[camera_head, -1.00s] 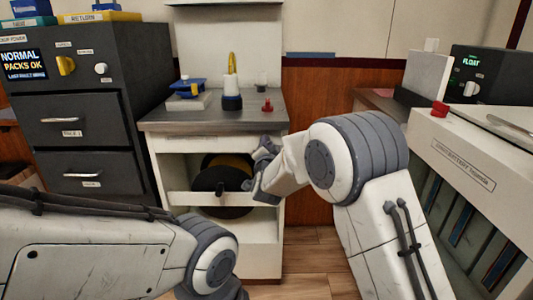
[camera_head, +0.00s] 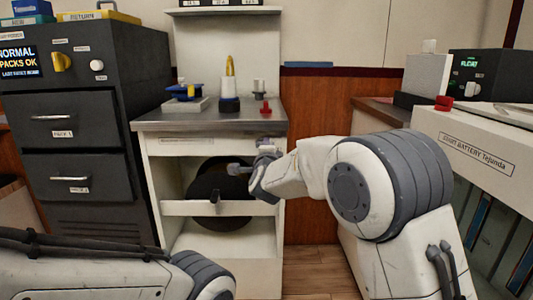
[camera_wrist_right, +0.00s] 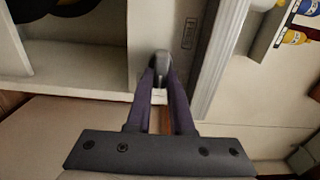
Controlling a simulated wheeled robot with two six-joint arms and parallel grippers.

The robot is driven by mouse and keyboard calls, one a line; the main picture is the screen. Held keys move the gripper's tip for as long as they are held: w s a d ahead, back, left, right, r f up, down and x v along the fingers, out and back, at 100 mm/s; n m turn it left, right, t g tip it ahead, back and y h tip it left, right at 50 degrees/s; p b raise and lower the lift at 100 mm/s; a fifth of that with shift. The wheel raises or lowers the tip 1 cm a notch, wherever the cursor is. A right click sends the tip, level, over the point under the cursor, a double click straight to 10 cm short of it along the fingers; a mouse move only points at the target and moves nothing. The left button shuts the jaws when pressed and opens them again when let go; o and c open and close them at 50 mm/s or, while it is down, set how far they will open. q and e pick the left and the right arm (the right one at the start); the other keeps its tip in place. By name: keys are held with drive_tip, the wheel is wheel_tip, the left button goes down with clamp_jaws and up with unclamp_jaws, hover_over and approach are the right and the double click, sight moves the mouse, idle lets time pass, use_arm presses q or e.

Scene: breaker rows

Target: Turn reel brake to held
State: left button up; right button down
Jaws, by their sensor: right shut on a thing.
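The dark cable reel (camera_head: 221,190) sits in the open bay of the white cabinet (camera_head: 151,190), partly hidden by a white crossbar. My right gripper (camera_head: 252,172) is at the bay's right-hand upright. In the right wrist view, my right gripper (camera_wrist_right: 161,88) is shut on a small grey rounded handle (camera_wrist_right: 160,66) on the white cabinet face, which I take to be the reel brake. The fingers cover part of it, and its setting cannot be read. A small label (camera_wrist_right: 188,33) is beside it, too blurred to read. My left gripper is out of view; only its arm shows.
The cabinet's grey top (camera_head: 210,119) holds a blue device, a yellow-and-dark tool and a red piece (camera_head: 265,107). A dark drawer cabinet (camera_head: 75,130) stands left. A white battery unit (camera_head: 470,150) is right, close to my right arm. Some wooden floor is clear.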

idle(0.3)
drive_tip(key=c, duration=0.8)
unclamp_jaws()
drive_tip(key=shift+d, duration=0.1)
drive_tip(key=shift+f, duration=0.1)
drive_tip(key=s+p, duration=0.1)
drive_tip(key=s, duration=0.9)
drive_tip(key=shift+s+p, duration=0.25)
drive_tip(key=shift+p, duration=0.05)
